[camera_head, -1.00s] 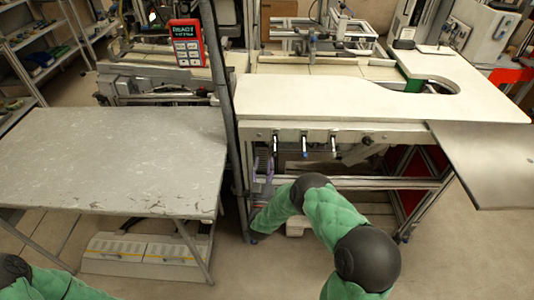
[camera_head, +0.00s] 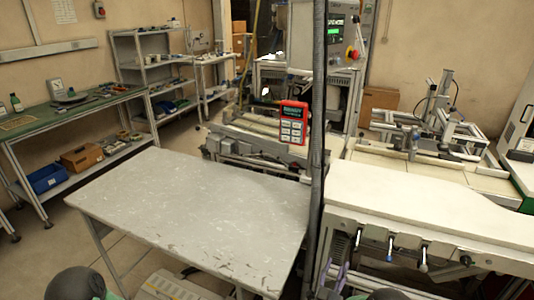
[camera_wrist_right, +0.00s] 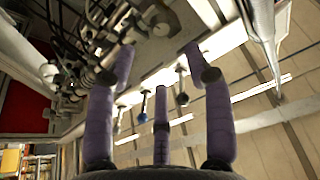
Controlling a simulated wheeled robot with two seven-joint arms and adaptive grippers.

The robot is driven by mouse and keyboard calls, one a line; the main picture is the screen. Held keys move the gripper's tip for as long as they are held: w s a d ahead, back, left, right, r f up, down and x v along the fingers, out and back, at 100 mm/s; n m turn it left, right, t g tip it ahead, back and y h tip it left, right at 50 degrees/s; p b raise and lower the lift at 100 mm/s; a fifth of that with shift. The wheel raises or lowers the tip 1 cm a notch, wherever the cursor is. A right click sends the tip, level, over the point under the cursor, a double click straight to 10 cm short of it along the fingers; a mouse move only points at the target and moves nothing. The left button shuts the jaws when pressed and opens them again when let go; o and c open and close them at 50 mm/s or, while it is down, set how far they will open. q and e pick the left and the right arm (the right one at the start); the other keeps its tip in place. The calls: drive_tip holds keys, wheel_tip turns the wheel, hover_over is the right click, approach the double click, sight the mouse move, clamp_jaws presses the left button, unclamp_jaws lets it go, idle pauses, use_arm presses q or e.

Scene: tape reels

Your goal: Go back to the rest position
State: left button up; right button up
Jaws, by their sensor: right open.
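My right gripper (camera_head: 334,272) shows at the bottom of the head view as small purple fingers in front of the white workbench. In the right wrist view its purple fingers (camera_wrist_right: 160,78) are spread apart, with nothing held between them. The gripper is open and empty. My left gripper is out of view; only a dark joint of my left arm shows at the bottom left of the head view. No tape reel can be made out.
The grey table (camera_head: 200,210) is bare. The white workbench (camera_head: 420,205) stands at right, with several handles below its front edge. A dark post (camera_head: 318,130) with a red control box (camera_head: 293,122) stands between them. A green-topped bench (camera_head: 75,110) and shelves are farther left.

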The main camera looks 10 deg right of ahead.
drive_tip(key=s+a+f+n+g+y+p, duration=0.1)
drive_tip(key=a+f+n+g+y+p, duration=0.5)
drive_tip(key=a+f+y, duration=0.65)
drive_tip(key=s+a+f+g+y, duration=0.1)
drive_tip(key=s+a+g, duration=0.2)
drive_tip(key=s, duration=0.5)
drive_tip(key=s+a+f+g+y, duration=0.1)
drive_tip(key=s+a+g+y, duration=0.1)
drive_tip(key=s+g, duration=0.3)
drive_tip(key=s+a+f+n+g+y+p, duration=0.1)
drive_tip(key=s+a+g, duration=0.2)
drive_tip(key=s, duration=0.8)
drive_tip(key=shift+s+a+g, duration=0.4)
drive_tip(key=shift+a, duration=0.35)
